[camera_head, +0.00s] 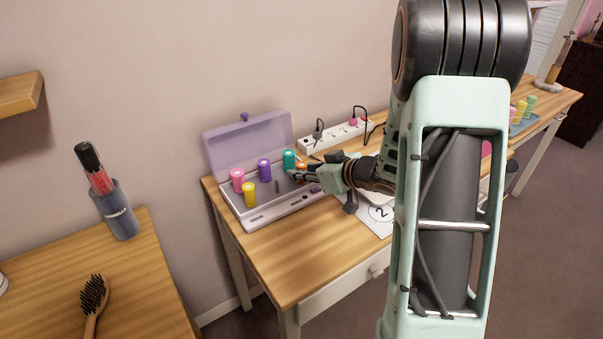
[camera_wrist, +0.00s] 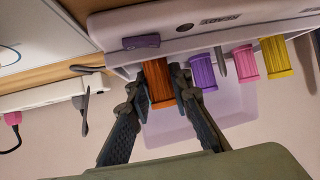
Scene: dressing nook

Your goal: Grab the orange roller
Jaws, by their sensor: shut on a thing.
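The orange roller (camera_wrist: 159,84) is between the two fingers of my gripper (camera_wrist: 158,88) in the wrist view. The fingers are shut on it from both sides. It is in line with the other rollers at the roller case (camera_wrist: 215,30); I cannot tell whether it is lifted off its place. In the head view only a small part of the orange roller (camera_head: 302,166) shows behind my gripper (camera_head: 297,175), at the right end of the case (camera_head: 270,215).
A teal roller (camera_head: 289,160) stands close beside my gripper. Purple (camera_head: 264,170), pink (camera_head: 238,180) and yellow (camera_head: 250,194) rollers stand farther left. The translucent lid (camera_head: 245,145) is open behind. A power strip (camera_head: 335,135) with cables lies at the back right.

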